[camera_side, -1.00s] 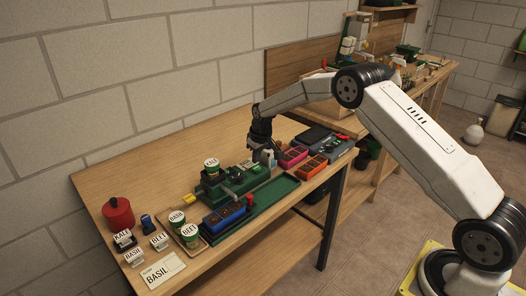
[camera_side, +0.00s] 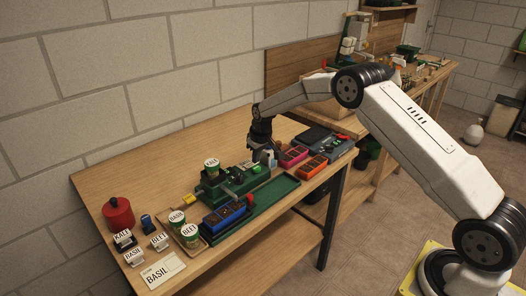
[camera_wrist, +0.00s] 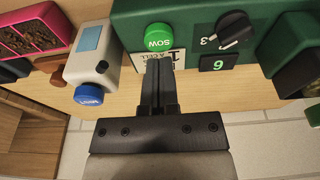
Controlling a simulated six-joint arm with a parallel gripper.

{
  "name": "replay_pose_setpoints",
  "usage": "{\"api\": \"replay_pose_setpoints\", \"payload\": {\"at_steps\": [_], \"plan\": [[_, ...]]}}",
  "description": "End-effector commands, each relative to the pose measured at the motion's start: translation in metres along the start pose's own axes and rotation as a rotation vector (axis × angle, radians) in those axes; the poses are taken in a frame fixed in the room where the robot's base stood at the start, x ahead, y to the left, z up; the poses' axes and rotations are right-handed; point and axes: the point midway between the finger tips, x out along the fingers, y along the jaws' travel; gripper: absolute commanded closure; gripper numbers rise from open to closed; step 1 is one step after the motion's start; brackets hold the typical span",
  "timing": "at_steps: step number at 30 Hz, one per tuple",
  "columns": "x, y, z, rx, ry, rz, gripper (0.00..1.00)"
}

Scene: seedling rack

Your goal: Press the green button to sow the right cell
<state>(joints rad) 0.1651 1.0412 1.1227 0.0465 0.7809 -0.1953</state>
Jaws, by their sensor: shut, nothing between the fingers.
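The green button (camera_wrist: 159,37), marked SOW, sits on the dark green sowing machine (camera_wrist: 190,22) in the wrist view. The machine also shows in the side view (camera_side: 228,187), with a KALE pot (camera_side: 212,168) on top. My gripper (camera_wrist: 158,66) is shut and empty, its fingertips just short of the button in the wrist picture; I cannot tell whether they touch it. In the side view my gripper (camera_side: 264,152) is over the machine's right end. A blue seedling tray (camera_side: 224,216) with dark cells lies in front of the machine.
A white bottle-like device with a blue knob (camera_wrist: 89,95) stands beside the machine. A black dial (camera_wrist: 236,30) is near the button. BASIL and BEET pots (camera_side: 190,232) and a BASIL card (camera_side: 160,271) are front left.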

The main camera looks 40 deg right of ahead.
Motion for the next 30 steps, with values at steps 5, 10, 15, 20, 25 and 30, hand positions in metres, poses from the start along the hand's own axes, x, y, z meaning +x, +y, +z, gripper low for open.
{"api": "replay_pose_setpoints", "payload": {"at_steps": [5, 10, 15, 20, 25, 30], "plan": [[0.000, 0.000, 0.000, 0.000, 0.000, 0.000, 1.00], [0.002, 0.000, 0.000, 0.000, 0.000, 0.000, 1.00], [0.005, 0.000, 0.001, 0.000, 0.000, 0.000, 1.00], [0.008, 0.000, 0.002, 0.000, -0.001, 0.000, 1.00], [0.012, 0.000, 0.003, 0.000, -0.001, 0.000, 1.00], [0.015, 0.000, 0.003, 0.000, 0.000, 0.000, 1.00]]}}
